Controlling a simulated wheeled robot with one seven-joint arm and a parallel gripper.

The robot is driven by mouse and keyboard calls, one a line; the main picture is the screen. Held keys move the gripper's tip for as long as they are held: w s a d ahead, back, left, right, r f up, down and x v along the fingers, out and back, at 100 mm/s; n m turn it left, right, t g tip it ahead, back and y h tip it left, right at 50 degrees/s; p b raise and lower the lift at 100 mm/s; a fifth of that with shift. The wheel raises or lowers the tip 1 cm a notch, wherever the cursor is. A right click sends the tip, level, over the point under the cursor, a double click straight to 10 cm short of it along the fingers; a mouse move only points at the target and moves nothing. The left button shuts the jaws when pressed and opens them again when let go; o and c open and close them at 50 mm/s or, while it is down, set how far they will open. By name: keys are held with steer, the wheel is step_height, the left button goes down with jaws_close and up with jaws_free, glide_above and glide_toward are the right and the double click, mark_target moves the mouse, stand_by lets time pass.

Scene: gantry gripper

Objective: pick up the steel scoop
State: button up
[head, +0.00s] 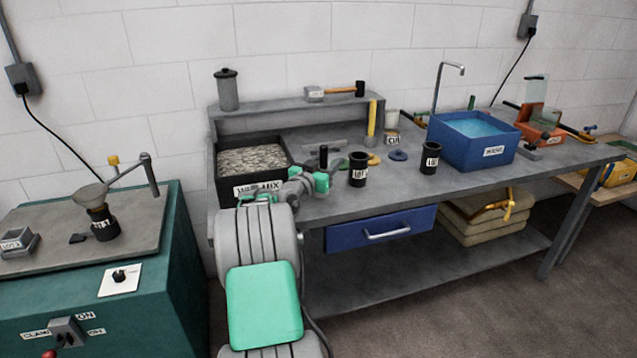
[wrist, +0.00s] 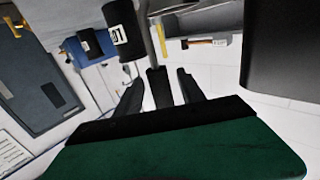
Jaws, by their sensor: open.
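My gripper (wrist: 160,88) is open in the wrist view, with one dark finger on each side of a black handle (wrist: 157,82). A grey metal shaft (wrist: 149,38) runs on from that handle; this looks like the steel scoop, but its bowl is not clear. I cannot tell whether the fingers touch the handle. In the head view my gripper (head: 318,182) is over the bench, just right of the gravel bin. A black upright piece (head: 323,157) shows there; I cannot tell whether it is the handle or a finger.
The bench (head: 400,192) holds the gravel-filled black bin (head: 228,187), black labelled cups (head: 358,169) and (head: 430,157), and a blue water tub (head: 450,141). A raised shelf (head: 290,112) carries a canister (head: 227,91) and a mallet (head: 335,92). A green cabinet (head: 183,255) stands left.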

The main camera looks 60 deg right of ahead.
steer(key=shift+w+d, duration=0.1)
steer(key=shift+d, duration=0.55)
steer(key=shift+c, duration=0.2)
steer(key=shift+f, duration=0.1)
jaws_close()
